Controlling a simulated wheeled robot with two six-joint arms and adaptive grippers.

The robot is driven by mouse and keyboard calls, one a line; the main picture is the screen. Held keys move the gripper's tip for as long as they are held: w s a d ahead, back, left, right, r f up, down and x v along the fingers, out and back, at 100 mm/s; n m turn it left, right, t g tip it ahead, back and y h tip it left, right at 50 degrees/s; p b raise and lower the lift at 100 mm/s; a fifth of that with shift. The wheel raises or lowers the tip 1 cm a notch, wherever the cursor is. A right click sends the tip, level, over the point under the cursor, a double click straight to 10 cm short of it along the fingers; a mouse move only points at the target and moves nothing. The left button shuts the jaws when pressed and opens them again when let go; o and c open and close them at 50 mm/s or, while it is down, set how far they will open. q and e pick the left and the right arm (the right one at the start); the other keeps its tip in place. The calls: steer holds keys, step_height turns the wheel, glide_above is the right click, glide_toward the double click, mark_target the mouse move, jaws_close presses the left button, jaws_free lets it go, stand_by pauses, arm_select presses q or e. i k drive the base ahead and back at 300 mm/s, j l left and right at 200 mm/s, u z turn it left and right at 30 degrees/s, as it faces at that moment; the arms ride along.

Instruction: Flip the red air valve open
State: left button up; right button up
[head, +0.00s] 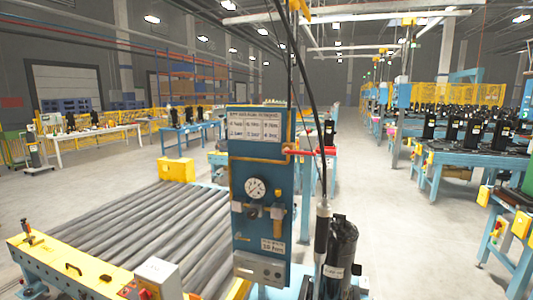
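The red air valve (318,151) is at the right edge of a blue upright panel (242,230) in the head view. Its red handle lies about horizontal and points right, away from the panel. An orange pipe runs along the panel's edge by the valve. The panel carries a white label sheet (255,126) at the top and a round pressure gauge (256,188) below it. Neither of my grippers is in view, and nothing touches the valve.
A black hose (312,90) hangs in front of the panel's right side. A black compressor (341,255) stands at the lower right of the panel. A roller conveyor (130,230) lies left of it. Blue tables with black compressors (452,132) stand at right. Grey floor is clear between.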

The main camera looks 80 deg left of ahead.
mark_target(286, 151)
steer(key=u, duration=2.5)
